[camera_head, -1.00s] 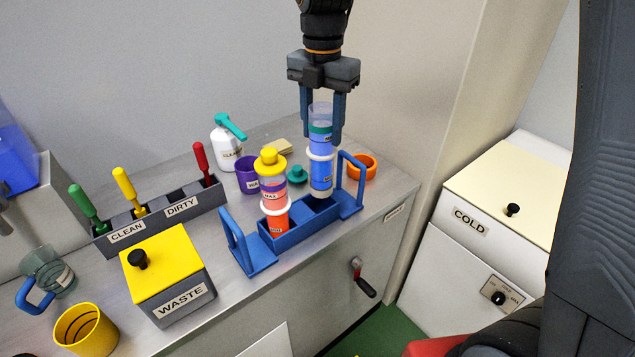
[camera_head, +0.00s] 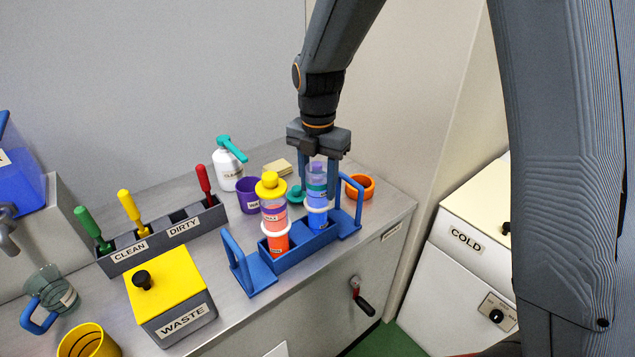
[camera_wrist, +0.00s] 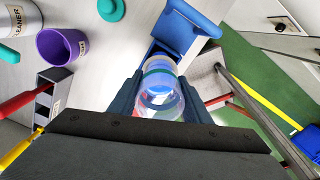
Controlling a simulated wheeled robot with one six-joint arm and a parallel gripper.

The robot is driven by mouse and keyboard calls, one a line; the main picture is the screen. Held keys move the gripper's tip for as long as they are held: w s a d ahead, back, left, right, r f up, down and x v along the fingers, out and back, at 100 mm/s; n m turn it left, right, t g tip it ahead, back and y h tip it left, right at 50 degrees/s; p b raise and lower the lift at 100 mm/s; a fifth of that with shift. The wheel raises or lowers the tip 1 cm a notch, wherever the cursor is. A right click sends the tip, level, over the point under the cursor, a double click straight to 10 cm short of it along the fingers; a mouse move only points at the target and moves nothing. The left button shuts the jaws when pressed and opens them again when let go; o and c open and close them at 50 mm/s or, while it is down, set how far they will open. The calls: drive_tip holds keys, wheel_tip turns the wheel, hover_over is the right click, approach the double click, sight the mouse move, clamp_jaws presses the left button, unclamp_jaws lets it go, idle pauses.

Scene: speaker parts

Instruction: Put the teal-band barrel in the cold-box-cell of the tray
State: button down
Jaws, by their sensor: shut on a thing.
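The teal-band barrel (camera_head: 317,190) is a clear cylinder with blue contents, a teal band and a white ring. My gripper (camera_head: 320,170) is shut on its upper part; the wrist view shows the barrel (camera_wrist: 160,88) between my fingers. The barrel stands upright, with its lower end in the right part of the blue tray (camera_head: 291,261); whether it rests on the tray floor is hidden. Another barrel (camera_head: 275,215), with a yellow cap and red-orange contents, stands in the tray's left part. No label for the cold-box-cell is readable on the tray.
The tray has upright handles at both ends, the right one close to my gripper. A teal cap (camera_head: 295,194), an orange cup (camera_head: 360,184) and a purple cup (camera_head: 249,195) stand behind. A waste box (camera_head: 185,320) is front left; a COLD box (camera_head: 470,240) is at right.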

drive_tip(key=c, duration=1)
unclamp_jaws()
wheel_tip(320, 180, up, 12)
drive_tip(key=b, duration=0.3)
drive_tip(key=shift+r, duration=0.1)
drive_tip(key=shift+a, duration=0.1)
